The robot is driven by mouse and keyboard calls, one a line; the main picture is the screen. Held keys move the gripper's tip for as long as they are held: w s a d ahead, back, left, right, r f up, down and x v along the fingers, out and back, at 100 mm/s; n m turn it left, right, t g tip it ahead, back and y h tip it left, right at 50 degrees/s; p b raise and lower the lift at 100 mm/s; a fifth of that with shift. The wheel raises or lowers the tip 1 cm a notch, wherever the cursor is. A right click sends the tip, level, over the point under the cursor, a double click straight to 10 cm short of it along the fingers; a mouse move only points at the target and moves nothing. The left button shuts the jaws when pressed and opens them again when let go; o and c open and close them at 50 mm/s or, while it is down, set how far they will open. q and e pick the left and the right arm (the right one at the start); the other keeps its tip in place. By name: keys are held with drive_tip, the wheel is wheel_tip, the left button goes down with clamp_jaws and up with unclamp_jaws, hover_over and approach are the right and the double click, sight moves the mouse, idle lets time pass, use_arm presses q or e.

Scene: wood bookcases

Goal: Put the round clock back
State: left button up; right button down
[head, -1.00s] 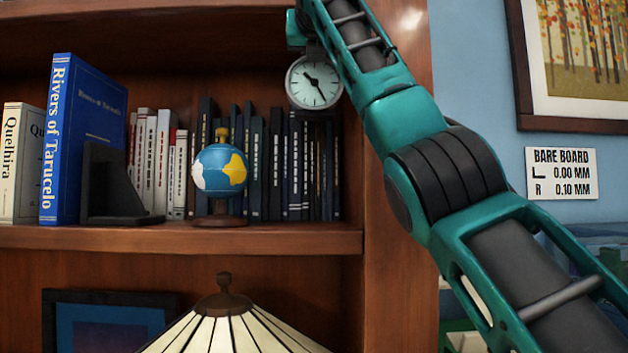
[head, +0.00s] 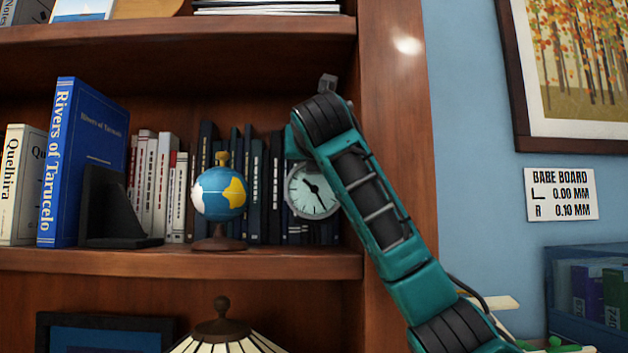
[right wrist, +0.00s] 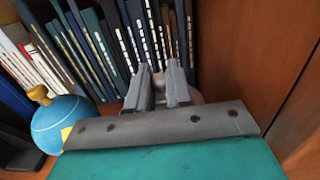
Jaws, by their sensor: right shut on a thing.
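The round clock (head: 312,190), with a pale face and grey rim, is upright in front of the dark books, right of the globe in the head view. Its lower rim appears a little above the shelf board (head: 180,260). My right gripper shows in the right wrist view (right wrist: 160,82), its fingers close together, shut on the clock, which is mostly hidden there. In the head view my right arm covers the gripper's fingers and the clock's upper right edge. My left gripper is in neither view.
The globe (head: 219,193) stands close left of the clock and also shows in the right wrist view (right wrist: 62,122). Dark books (head: 257,185) stand behind. The bookcase's side post (head: 392,130) is close on the right. A black bookend (head: 110,210) stands farther left.

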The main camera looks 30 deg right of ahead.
sight(314, 178)
drive_tip(key=shift+s+f, duration=0.1)
drive_tip(key=shift+f, duration=2.1)
drive_tip(key=c, duration=1.5)
unclamp_jaws()
drive_tip(key=shift+f, duration=0.2)
drive_tip(key=o, duration=0.5)
drive_tip(key=shift+c, duration=0.2)
drive_tip(key=shift+r, duration=0.15)
drive_tip(key=shift+s+a, duration=0.1)
drive_tip(key=shift+a, duration=0.05)
drive_tip(key=b+v, duration=0.2)
drive_tip(key=v, duration=0.9)
drive_tip(key=shift+s+a, duration=0.2)
drive_tip(key=shift+s, duration=0.15)
